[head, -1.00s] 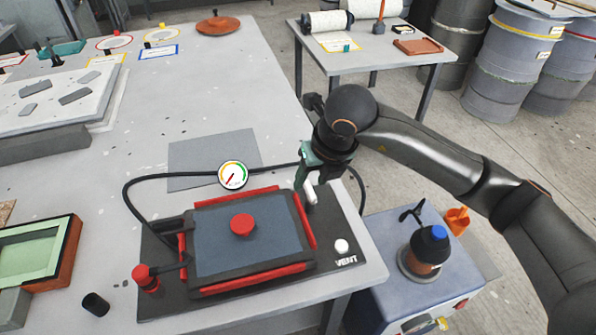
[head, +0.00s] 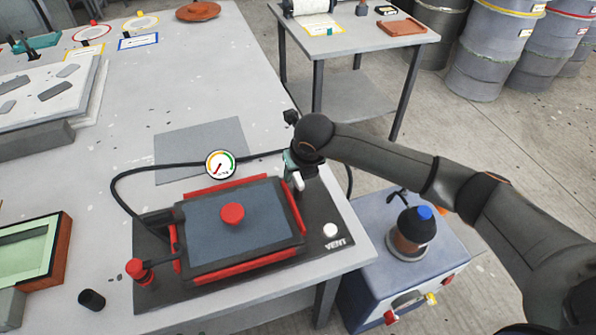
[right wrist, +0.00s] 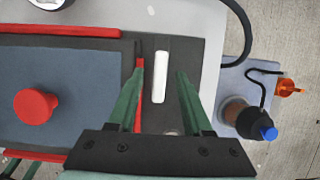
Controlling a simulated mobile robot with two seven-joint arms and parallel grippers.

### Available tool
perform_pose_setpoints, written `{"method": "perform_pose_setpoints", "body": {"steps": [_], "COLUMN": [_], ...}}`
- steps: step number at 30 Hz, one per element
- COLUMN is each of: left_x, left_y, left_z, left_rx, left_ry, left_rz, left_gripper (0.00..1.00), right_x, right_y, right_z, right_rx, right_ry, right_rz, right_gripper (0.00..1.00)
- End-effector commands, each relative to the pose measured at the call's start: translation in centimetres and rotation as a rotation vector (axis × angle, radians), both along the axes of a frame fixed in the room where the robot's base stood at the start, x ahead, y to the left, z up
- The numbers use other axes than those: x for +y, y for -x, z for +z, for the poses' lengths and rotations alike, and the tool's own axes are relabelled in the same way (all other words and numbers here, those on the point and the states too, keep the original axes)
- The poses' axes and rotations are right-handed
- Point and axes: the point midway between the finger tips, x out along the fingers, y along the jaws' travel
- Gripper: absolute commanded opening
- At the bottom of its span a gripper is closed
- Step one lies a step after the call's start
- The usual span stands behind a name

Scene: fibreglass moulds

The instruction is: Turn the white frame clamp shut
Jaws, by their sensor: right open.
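The white frame clamp (right wrist: 160,78) is a slim white handle on the dark base, just right of the red-edged frame (right wrist: 140,110). In the right wrist view it lies lengthwise between my two green fingers, with a gap on each side. My right gripper (right wrist: 160,88) is open around it. In the head view the clamp (head: 299,183) shows as a small white tip under the right gripper (head: 294,163), which partly hides it. The frame (head: 237,228) holds a blue-grey panel with a red knob (head: 232,214).
A white vent knob (head: 330,230) stands near the base's front right corner. A pressure gauge (head: 220,164) and black hose lie behind the frame. A blue pump unit (head: 375,285) stands beside the table. A grey sheet (head: 200,146) lies flat behind.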

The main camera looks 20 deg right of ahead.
Motion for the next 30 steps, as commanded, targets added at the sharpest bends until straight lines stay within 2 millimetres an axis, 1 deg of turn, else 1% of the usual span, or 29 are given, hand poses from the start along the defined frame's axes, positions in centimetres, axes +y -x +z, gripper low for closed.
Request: {"method": "perform_pose_setpoints", "body": {"steps": [8,9,22,30], "left_x": [0.00,0.00,0.01,0.01], "left_y": [0.02,0.02,0.03,0.03], "left_z": [-0.01,-0.01,0.00,0.00], "left_rx": [0.000,0.000,0.001,0.000], "left_ry": [0.000,0.000,0.000,0.000], "left_rz": [0.000,0.000,0.000,0.000], "left_gripper": [0.50,0.50,0.50,0.50], "right_x": [0.03,0.03,0.03,0.02], "right_y": [-0.06,-0.06,-0.05,-0.06], "right_z": [-0.21,-0.20,-0.16,-0.14], "right_rx": [0.000,0.000,0.000,0.000], "right_ry": [-0.001,-0.001,-0.001,-0.001], "right_rz": [0.000,0.000,0.000,-0.001], "right_gripper": [0.50,0.48,0.00,0.00]}}
